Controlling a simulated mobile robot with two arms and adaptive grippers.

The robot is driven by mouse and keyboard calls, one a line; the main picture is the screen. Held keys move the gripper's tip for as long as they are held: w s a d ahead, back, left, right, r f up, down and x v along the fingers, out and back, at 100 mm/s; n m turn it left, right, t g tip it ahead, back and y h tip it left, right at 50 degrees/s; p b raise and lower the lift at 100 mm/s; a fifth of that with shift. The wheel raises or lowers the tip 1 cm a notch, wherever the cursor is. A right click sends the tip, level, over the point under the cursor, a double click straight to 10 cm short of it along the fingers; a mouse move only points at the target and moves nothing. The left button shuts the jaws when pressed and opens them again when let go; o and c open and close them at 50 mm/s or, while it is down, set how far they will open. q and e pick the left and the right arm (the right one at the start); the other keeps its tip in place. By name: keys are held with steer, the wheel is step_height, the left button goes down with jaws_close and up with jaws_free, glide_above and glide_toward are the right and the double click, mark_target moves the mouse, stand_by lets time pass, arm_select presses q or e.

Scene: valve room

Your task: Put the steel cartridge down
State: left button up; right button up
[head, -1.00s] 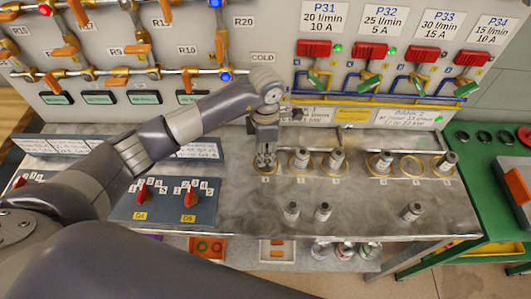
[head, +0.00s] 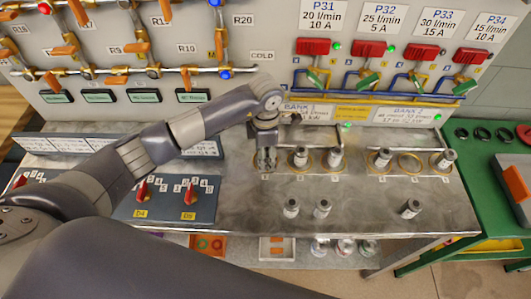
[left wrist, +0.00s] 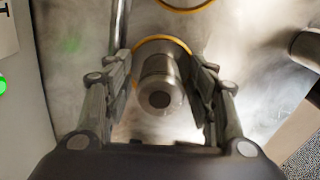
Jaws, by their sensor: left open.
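The steel cartridge (left wrist: 160,88) stands between the two fingers of my left gripper (left wrist: 163,70) in the left wrist view. A brass ring (left wrist: 163,42) shows around its far side, at its base. The fingers are open, one on each side of the cartridge. In the head view my left gripper (head: 266,160) points down over the leftmost ring place of the bench (head: 245,205). It hides most of the cartridge there. Whether a finger still touches it I cannot tell. My right gripper is not in view.
Other cartridges stand in rings to the right (head: 300,157), and several stand loose at the front (head: 291,208). One brass ring (head: 410,163) is empty. A panel with red knobs (head: 190,194) lies left of my gripper. The valve wall (head: 265,30) rises behind.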

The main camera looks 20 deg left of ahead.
arm_select(q)
steer(key=shift+r, duration=0.35)
step_height(320, 180, up, 11)
steer(key=b, duration=0.3)
steer(key=shift+f+b, duration=0.2)
steer(key=shift+b, duration=0.15)
steer(key=shift+r, duration=0.5)
steer(key=shift+s+f, duration=0.1)
steer(key=shift+f, duration=0.05)
